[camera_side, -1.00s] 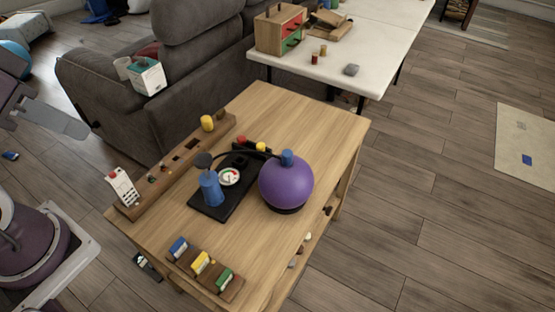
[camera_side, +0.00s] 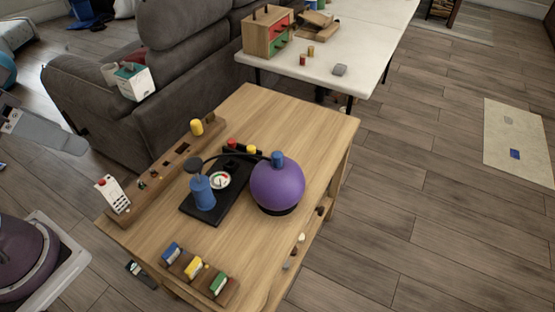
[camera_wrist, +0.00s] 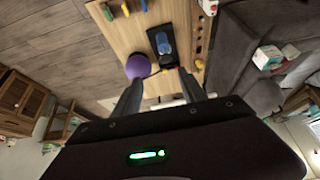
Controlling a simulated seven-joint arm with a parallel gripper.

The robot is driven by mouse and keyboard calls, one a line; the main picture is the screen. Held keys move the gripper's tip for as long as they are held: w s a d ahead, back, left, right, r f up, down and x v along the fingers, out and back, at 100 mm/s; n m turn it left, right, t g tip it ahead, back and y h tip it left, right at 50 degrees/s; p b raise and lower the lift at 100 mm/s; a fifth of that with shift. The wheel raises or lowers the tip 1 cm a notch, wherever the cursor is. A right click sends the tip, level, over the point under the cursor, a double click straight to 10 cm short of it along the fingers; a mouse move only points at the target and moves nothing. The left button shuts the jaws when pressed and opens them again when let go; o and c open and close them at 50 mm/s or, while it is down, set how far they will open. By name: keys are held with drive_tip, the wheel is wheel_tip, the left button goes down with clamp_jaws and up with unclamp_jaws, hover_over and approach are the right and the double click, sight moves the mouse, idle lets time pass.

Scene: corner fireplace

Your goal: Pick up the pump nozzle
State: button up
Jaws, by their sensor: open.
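The pump nozzle (camera_side: 277,158) looks like the small blue cylinder on top of the purple ball (camera_side: 277,188), with a black hose running to it. The hose comes from the blue hand pump (camera_side: 202,192) on a black base (camera_side: 228,193) with a round gauge. The ball sits on a dark ring. In the wrist view the purple ball (camera_wrist: 138,66) shows beside the left finger; I cannot make out the nozzle there. My gripper (camera_wrist: 160,77) is open and empty, apart from the ball and table. In the side view only part of my arm shows at the left edge.
The wooden table (camera_side: 320,135) also carries a long wooden rack (camera_side: 165,170) and a small block holder with blue, yellow and green pieces (camera_side: 195,268). A grey sofa (camera_side: 170,75) stands behind it. A white table (camera_side: 360,55) stands at the back. The wooden table's back right is clear.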

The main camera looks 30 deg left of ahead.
drive_tip(key=n+g, duration=0.6)
drive_tip(key=n, duration=0.8)
hover_over(278, 154)
drive_tip(key=f, duration=2)
drive_tip(key=shift+a+f, duration=0.15)
drive_tip(key=shift+a, duration=0.15)
drive_tip(key=f, duration=0.7)
drive_tip(key=shift+d+f, duration=0.25)
clamp_jaws()
